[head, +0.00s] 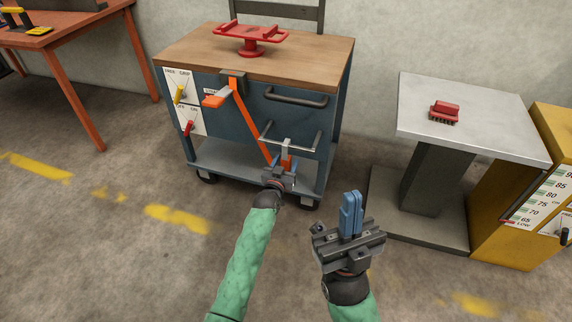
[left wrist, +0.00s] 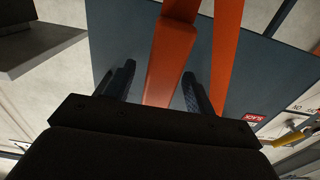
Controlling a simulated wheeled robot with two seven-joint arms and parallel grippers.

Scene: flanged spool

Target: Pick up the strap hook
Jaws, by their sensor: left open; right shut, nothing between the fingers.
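An orange strap (head: 250,122) hangs from a dark bracket (head: 233,83) on the cart's front and runs down to my left gripper. A grey hook-like piece (head: 286,149), probably the strap hook, shows at the lower rail above that gripper, with a short orange strap part below it. My left gripper (head: 281,174) is open at the strap's low end. In the left wrist view, an orange strap length (left wrist: 172,62) shows between its two fingers (left wrist: 157,88); contact cannot be told. My right gripper (head: 351,212) is shut and empty, apart from the cart.
The blue cart (head: 222,142) has two rails, a lower shelf, switch panels and a red spool-like stand (head: 251,38) on its wooden top. A grey pedestal table (head: 482,120) with a red brush (head: 444,112) stands right, beside a yellow cabinet (head: 517,215). An orange-legged table (head: 80,35) stands left.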

